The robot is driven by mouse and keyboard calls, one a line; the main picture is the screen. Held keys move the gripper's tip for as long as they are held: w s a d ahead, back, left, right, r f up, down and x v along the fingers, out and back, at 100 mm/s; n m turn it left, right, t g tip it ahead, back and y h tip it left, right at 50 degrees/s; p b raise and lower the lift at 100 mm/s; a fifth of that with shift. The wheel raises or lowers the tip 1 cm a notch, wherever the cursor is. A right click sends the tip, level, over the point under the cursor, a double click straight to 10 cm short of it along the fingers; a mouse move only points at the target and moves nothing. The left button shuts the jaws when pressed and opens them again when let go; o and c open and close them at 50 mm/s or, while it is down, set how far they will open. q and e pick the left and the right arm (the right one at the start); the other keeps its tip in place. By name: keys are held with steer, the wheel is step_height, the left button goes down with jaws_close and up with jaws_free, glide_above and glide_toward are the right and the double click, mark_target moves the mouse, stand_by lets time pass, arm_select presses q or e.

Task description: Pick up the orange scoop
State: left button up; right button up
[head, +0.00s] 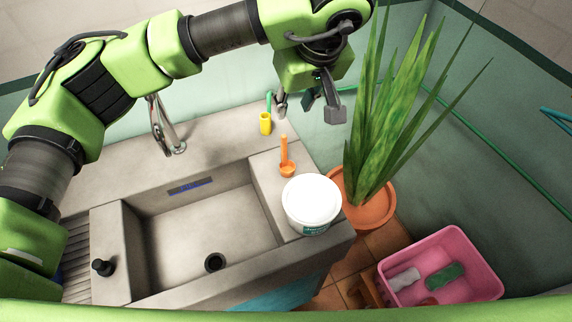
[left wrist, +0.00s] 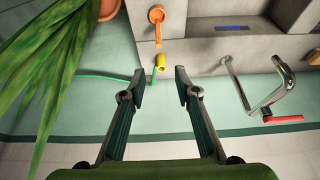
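The orange scoop (head: 287,168) lies on the grey counter to the right of the sink, its bowl towards the white tub and its handle towards the back. In the left wrist view the scoop (left wrist: 157,15) is near the top, beyond the fingertips. My left gripper (head: 308,107) is above and behind the scoop, towards the plant, apart from it. In the left wrist view the gripper (left wrist: 160,88) is open, with nothing between its fingers. My right gripper is not in view.
A yellow object (head: 265,123) is behind the scoop, and a white tub (head: 312,202) in front. A leafy plant (head: 385,120) in a terracotta pot (head: 369,212) rises on the right. The faucet (head: 165,125) stands behind the sink (head: 160,240). A pink crate (head: 463,240) is lower right.

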arm_select(q)
steer(key=b, duration=0.6)
glide_toward(285, 144)
steer(key=s+r, duration=0.1)
steer(key=r, duration=0.1)
steer(key=p+x, duration=0.1)
steer(key=x, duration=0.7)
steer(key=shift+s+d+f+p, duration=0.1)
steer(key=shift+d+f+p, duration=0.05)
steer(key=shift+f+p, duration=0.2)
steer(key=x, duration=0.1)
steer(key=p+x, duration=0.1)
steer(key=x, duration=0.1)
steer(key=p+x, duration=0.1)
steer(key=x, duration=0.1)
steer(key=shift+w, duration=0.3)
jaws_close()
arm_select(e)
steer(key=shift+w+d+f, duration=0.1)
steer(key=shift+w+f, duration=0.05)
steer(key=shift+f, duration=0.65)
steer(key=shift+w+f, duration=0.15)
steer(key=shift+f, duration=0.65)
